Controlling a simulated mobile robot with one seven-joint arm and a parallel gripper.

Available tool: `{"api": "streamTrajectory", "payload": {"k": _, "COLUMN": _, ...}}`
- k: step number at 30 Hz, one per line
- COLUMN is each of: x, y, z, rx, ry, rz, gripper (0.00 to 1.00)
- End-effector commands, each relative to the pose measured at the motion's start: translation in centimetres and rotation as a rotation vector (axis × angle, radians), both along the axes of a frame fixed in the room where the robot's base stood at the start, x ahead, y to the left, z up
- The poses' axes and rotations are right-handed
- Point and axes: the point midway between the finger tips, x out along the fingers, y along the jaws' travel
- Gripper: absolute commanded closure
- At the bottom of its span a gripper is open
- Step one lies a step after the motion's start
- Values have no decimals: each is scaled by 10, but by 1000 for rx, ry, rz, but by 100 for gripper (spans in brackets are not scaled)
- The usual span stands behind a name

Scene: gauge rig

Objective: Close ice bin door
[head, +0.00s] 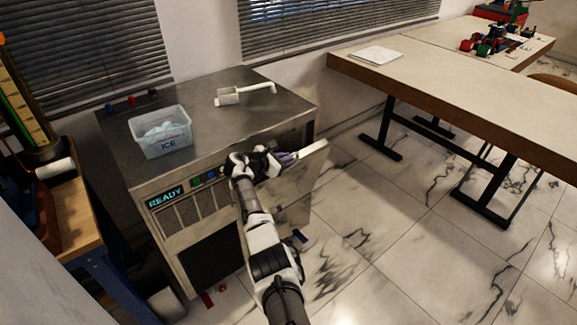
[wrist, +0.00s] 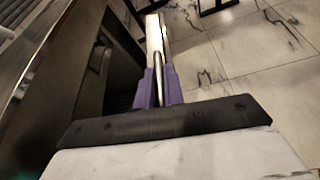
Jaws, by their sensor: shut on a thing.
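The ice bin door (head: 308,172) stands open, swung out from the right part of the steel ice machine's front. In the wrist view the door (wrist: 154,32) shows almost edge-on. My gripper (head: 288,158) is at the upper part of the door. In the wrist view its purple fingers (wrist: 158,88) are shut on a thin metal bar (wrist: 158,68), which looks like the door's handle or edge; I cannot tell which. The dark bin opening (wrist: 122,75) shows to the left of the fingers. My arm hides part of the door and opening in the head view.
On the machine's steel top (head: 205,120) are a clear tub marked ICE (head: 160,132) and a white scoop (head: 245,93). A READY display (head: 166,197) is lit on the front. A long table (head: 450,90) stands at the right. Marble floor (head: 375,215) right of the door is clear.

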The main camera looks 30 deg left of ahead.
Motion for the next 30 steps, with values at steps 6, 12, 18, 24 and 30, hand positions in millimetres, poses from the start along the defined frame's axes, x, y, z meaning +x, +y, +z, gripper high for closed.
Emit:
{"api": "streamTrajectory", "payload": {"k": 6, "x": 0, "y": 3, "z": -1, "rx": 1, "ry": 4, "rz": 2, "gripper": 100}}
{"api": "streamTrajectory", "payload": {"k": 12, "x": 0, "y": 3, "z": -2, "rx": 2, "ry": 4, "rz": 2, "gripper": 100}}
{"api": "streamTrajectory", "payload": {"k": 18, "x": 0, "y": 3, "z": -2, "rx": 2, "ry": 5, "rz": 1, "gripper": 76}}
{"api": "streamTrajectory", "payload": {"k": 24, "x": 0, "y": 2, "z": -1, "rx": 2, "ry": 3, "rz": 0, "gripper": 68}}
{"api": "streamTrajectory", "payload": {"k": 30, "x": -2, "y": 3, "z": 0, "rx": 2, "ry": 3, "rz": 0, "gripper": 68}}
